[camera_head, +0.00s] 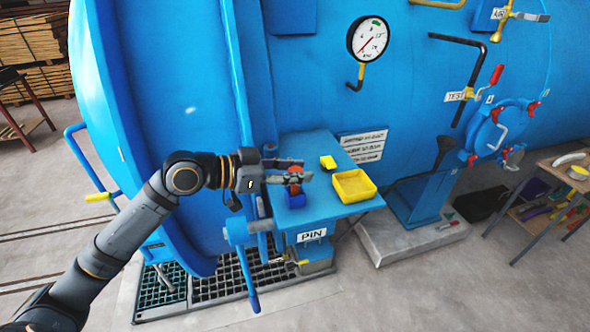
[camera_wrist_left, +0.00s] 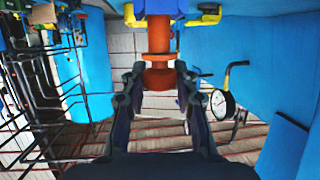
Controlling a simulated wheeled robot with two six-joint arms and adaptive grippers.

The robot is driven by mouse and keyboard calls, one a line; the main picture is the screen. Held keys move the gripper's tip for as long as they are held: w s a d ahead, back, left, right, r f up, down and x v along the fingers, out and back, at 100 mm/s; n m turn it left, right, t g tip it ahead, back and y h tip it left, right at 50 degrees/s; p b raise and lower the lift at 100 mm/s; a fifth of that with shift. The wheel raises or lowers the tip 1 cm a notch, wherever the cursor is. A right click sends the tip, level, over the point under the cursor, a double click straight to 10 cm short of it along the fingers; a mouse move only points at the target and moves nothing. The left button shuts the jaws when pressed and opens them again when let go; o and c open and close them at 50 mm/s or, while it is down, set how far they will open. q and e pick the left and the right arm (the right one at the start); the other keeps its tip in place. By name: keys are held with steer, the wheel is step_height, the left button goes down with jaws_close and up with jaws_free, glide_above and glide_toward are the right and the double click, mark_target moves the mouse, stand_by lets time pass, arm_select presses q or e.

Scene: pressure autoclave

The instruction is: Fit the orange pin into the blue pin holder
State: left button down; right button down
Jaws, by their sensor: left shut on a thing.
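The orange pin (camera_head: 295,171) is in the jaws of my left gripper (camera_head: 290,177), above the blue table by the autoclave. In the left wrist view the orange pin (camera_wrist_left: 158,42) stands between the two dark fingers of the left gripper (camera_wrist_left: 158,70), with its wide flange close to them. The blue pin holder (camera_head: 295,201) sits on the table directly below the gripper. In the left wrist view the blue holder (camera_wrist_left: 156,7) lies at the top edge, in line with the pin. I cannot tell whether the pin's end is inside the holder. My right gripper is not in view.
A yellow tray (camera_head: 369,200) and a small yellow block (camera_head: 328,162) are on the blue table (camera_head: 312,145), right of the gripper. The table bears a PIN label (camera_head: 311,236). The autoclave's blue door rim (camera_head: 240,100) stands close behind the arm.

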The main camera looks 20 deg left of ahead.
mark_target(295, 170)
arm_select(q)
steer(key=shift+f+b, duration=0.75)
steer(key=shift+f, duration=0.25)
steer(key=c, duration=0.9)
jaws_free()
steer(key=shift+c, duration=0.2)
step_height(295, 170, up, 10)
steer(key=shift+r, duration=0.1)
